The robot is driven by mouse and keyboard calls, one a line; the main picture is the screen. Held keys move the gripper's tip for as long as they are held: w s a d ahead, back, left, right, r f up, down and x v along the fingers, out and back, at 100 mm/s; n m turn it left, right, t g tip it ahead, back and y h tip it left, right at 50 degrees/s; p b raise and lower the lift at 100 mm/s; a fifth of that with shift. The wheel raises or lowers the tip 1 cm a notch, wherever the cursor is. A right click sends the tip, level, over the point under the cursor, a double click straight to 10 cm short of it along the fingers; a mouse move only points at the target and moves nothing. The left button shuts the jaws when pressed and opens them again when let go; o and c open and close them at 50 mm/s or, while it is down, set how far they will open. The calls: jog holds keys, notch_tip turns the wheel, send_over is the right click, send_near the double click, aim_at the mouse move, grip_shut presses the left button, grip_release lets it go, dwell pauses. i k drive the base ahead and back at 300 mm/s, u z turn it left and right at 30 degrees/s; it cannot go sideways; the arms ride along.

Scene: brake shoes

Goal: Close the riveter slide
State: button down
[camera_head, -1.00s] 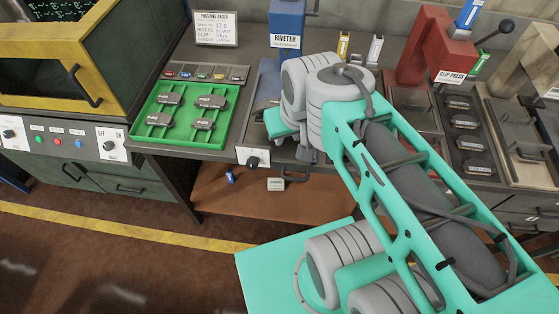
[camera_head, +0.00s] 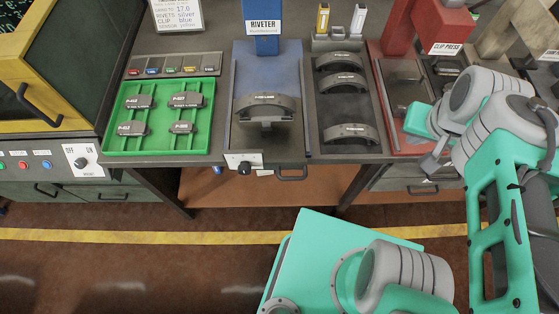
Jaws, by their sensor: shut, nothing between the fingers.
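The blue riveter (camera_head: 265,43) stands at the back of the bench. Its slide (camera_head: 266,123) is out toward the front of the grey riveter bed (camera_head: 292,80), clear of the blue head. A dark curved brake shoe (camera_head: 264,105) sits on the slide. My gripper (camera_head: 403,111) is to the right, over the clip press bed, well apart from the slide. It looks shut and empty; its fingertips are small and dark here.
A green tray (camera_head: 158,116) with several labelled shoes is left of the riveter. A dark tray (camera_head: 345,107) with 3 shoes lies between the riveter and my gripper. The red clip press (camera_head: 425,30) stands behind my gripper. A knob (camera_head: 244,167) fronts the riveter.

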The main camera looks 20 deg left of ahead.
aim_at(278, 148)
jog(key=k, duration=1.15)
jog(key=u, duration=1.9)
jog(key=i, duration=0.5)
jog(key=z, duration=0.1)
